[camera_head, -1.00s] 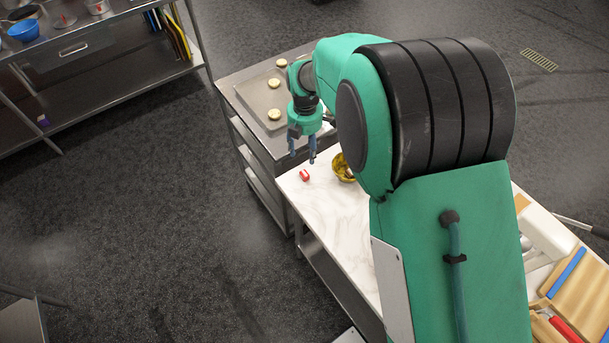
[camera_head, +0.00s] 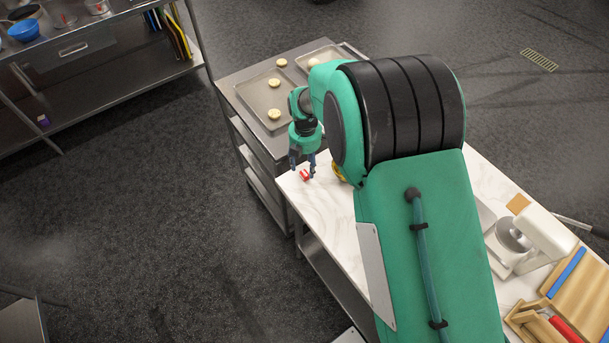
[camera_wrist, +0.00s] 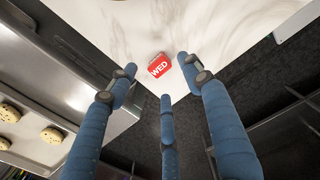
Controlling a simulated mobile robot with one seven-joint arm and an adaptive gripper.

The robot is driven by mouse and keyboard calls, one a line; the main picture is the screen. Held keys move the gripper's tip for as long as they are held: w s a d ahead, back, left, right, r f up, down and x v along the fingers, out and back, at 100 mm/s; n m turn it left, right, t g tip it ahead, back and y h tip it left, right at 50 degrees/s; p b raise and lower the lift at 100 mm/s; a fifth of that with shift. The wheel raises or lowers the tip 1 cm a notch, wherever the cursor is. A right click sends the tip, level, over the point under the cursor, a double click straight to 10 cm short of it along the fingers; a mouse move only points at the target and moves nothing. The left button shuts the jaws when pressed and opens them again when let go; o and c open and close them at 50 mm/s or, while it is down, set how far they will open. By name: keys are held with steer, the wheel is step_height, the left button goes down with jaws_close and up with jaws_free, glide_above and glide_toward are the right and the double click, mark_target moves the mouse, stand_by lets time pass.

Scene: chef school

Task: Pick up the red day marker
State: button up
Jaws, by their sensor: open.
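The red day marker (camera_head: 305,175) lies near the corner of the white marble counter (camera_head: 335,215). In the wrist view the marker (camera_wrist: 159,65) shows white letters reading "WED". My gripper (camera_head: 302,172) points down just over the marker in the head view, with its blue fingers apart and nothing between them. In the wrist view the gripper (camera_wrist: 155,85) has its fingers spread, and the marker lies beyond the fingertips, between the left and right ones. I see no finger touching it.
A steel table with trays (camera_head: 262,95) of pale round cookies stands against the counter's far end. A yellow bowl (camera_head: 338,172) is mostly hidden behind my arm, close right of the marker.

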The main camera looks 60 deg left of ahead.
mark_target(305, 173)
steer(key=shift+a+f, duration=0.1)
steer(key=shift+f, duration=2.5)
steer(key=c, duration=1.1)
